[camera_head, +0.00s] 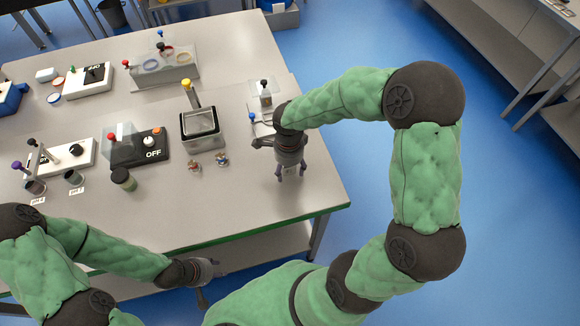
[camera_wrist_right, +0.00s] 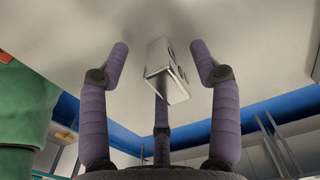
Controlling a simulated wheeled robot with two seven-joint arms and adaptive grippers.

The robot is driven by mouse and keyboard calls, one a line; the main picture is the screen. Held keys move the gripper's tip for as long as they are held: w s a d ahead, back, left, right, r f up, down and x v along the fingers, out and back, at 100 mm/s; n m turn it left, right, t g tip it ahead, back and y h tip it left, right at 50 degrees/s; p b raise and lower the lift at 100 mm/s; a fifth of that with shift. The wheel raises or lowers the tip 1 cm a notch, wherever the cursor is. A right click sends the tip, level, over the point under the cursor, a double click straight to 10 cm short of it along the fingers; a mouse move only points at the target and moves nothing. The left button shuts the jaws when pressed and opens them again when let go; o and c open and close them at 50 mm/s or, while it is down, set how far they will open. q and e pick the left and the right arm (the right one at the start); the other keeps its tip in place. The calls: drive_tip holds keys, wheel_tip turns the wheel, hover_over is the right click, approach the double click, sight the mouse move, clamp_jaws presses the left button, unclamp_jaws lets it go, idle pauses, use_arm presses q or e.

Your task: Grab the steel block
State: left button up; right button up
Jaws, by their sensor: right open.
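The steel block (camera_wrist_right: 163,66) shows in the right wrist view as a small shiny box with dark round marks on one side. It sits between the spread purple fingers of my right gripper (camera_wrist_right: 161,75), with a visible gap on each side. In the head view my right gripper (camera_head: 290,172) points down over the right part of the table, and it mostly hides the block there. Whether the rear finger touches the block I cannot tell. My left gripper (camera_head: 205,285) is in front of the table's near edge, away from the block; its finger opening is unclear.
The grey table (camera_head: 260,215) has clear room around my right gripper. A steel tub with a yellow-topped handle (camera_head: 200,128), small figures (camera_head: 222,158), a dark jar (camera_head: 124,179) and an OFF switch box (camera_head: 138,148) stand to the left. A clear-covered device (camera_head: 265,97) stands behind.

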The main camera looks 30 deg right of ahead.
drive_tip(key=shift+d, duration=0.15)
drive_tip(key=c, duration=0.4)
clamp_jaws()
drive_tip(key=shift+r, duration=0.15)
